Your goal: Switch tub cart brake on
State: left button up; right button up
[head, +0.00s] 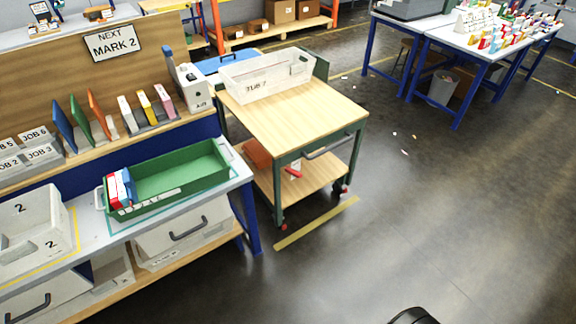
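The tub cart (310,115) has a wooden top, a green frame and a lower wooden shelf. It stands on the dark floor at the middle of the head view, beside the bench. A white tub (268,77) with a label sits at the back of its top. A grey handle bar (328,146) runs along the near side. Small red parts show at the near left caster (284,226) and the right caster (343,190). Their brake position is too small to tell. The far casters are hidden.
A bench (238,172) with a green tray (180,178) stands at left, close to the cart. A yellow floor strip (316,223) lies in front of the cart. The floor (420,215) at right is mostly clear. Blue-legged tables (490,50) stand far right.

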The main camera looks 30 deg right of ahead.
aim_at(295, 174)
jog(key=k, duration=0.65)
jog(key=z, duration=0.65)
jog(key=i, duration=1.55)
jog(key=u, duration=0.5)
